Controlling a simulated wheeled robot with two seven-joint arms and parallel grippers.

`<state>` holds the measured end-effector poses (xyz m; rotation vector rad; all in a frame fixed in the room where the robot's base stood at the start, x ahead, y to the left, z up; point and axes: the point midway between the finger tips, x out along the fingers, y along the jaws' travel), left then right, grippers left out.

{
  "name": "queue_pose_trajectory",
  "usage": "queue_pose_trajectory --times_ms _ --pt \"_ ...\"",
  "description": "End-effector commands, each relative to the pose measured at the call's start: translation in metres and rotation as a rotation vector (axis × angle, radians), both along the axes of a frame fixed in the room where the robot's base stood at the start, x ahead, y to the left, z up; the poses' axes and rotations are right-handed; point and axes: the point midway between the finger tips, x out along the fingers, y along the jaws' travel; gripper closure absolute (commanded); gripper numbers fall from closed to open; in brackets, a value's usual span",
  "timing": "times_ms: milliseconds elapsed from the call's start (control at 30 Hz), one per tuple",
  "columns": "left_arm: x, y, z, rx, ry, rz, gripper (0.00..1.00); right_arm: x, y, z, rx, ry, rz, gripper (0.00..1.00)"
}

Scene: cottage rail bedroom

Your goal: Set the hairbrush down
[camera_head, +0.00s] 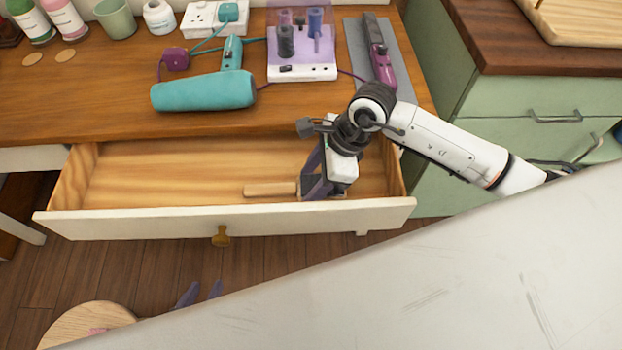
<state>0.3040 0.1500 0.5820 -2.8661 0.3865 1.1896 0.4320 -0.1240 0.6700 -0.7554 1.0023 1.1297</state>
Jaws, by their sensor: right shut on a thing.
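The hairbrush (270,190) has a light wooden handle pointing left inside the open drawer (130,222). Its head is mostly hidden behind my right gripper (318,188), which reaches down into the right part of the drawer. The purple fingers are shut on the hairbrush. The brush is low, at or close to the drawer floor; I cannot tell whether it touches. My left gripper (201,293) shows only two purple fingertips, apart and with nothing visible between them, over the floor in front of the drawer. The rest of it is hidden.
The desktop above holds a teal hair dryer (204,91), a roller set (302,66), a purple straightener (380,62) on a grey mat and a power strip (206,20). The left part of the drawer is bare. A round stool (85,322) stands at lower left.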

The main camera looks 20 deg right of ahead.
Motion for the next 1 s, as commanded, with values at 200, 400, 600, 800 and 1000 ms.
queue_pose_trajectory --times_ms 200,400,600,800,1000 --pt "0.0 0.0 -0.001 0.0 -0.001 0.0 0.69 0.0 0.0 -0.001 0.0 0.0 0.0 0.49" --pt "0.0 0.001 0.0 0.001 -0.001 -0.001 0.69 0.0 0.0 0.0 0.0 0.0 0.0 0.32" --pt "0.001 0.001 0.001 0.003 -0.002 -0.002 0.69 0.0 0.0 0.001 0.0 0.0 0.0 0.32" --pt "0.002 0.001 0.004 0.003 -0.006 -0.002 0.69 -0.001 -0.008 0.02 -0.002 -0.003 -0.002 0.32" --pt "0.005 0.001 0.009 0.005 -0.011 -0.003 0.69 -0.005 -0.024 0.061 -0.001 -0.005 0.0 0.32"
